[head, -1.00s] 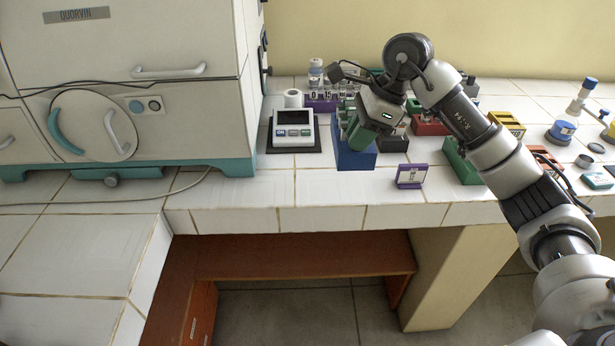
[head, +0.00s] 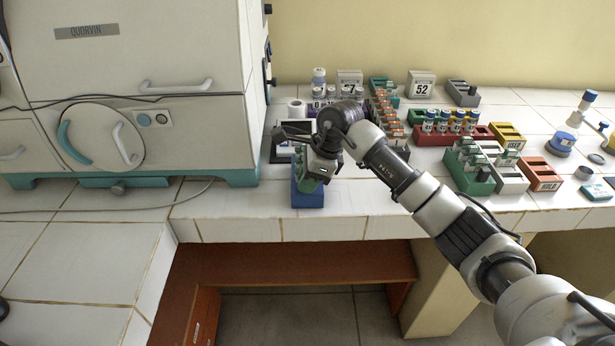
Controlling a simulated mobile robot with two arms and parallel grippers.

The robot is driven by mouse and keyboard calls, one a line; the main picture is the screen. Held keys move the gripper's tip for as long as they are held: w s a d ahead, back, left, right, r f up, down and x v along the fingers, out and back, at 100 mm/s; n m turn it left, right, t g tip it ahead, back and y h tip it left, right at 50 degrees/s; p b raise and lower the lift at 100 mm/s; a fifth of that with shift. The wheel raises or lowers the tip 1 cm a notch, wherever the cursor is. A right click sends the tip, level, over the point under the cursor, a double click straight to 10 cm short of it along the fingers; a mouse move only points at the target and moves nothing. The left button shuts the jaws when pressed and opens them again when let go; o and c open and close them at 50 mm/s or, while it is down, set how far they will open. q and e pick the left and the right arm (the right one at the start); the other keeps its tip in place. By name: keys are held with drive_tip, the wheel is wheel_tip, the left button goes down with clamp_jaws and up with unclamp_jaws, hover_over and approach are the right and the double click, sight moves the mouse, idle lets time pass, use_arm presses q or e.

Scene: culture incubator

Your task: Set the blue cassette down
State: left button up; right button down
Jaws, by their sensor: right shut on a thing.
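Green parts show between the gripper and the top of the cassette. The cassette looks roughly upright. Whether its underside touches the bench cannot be told from this view. My left gripper is not in view.
The incubator (head: 140,70) is at the left. Coloured racks with vials (head: 450,132) fill the right side. Bench tiles left of the cassette are clear; the front edge is close.

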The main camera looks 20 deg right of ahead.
drive_tip(key=shift+f, duration=0.2)
drive_tip(key=c, duration=1.1)
unclamp_jaws()
drive_tip(key=shift+o, duration=0.2)
drive_tip(key=shift+r, duration=0.1)
drive_tip(key=shift+r, duration=0.25)
drive_tip(key=b+v, duration=0.1)
drive_tip(key=v, duration=1.1)
drive_tip(key=shift+f, duration=0.15)
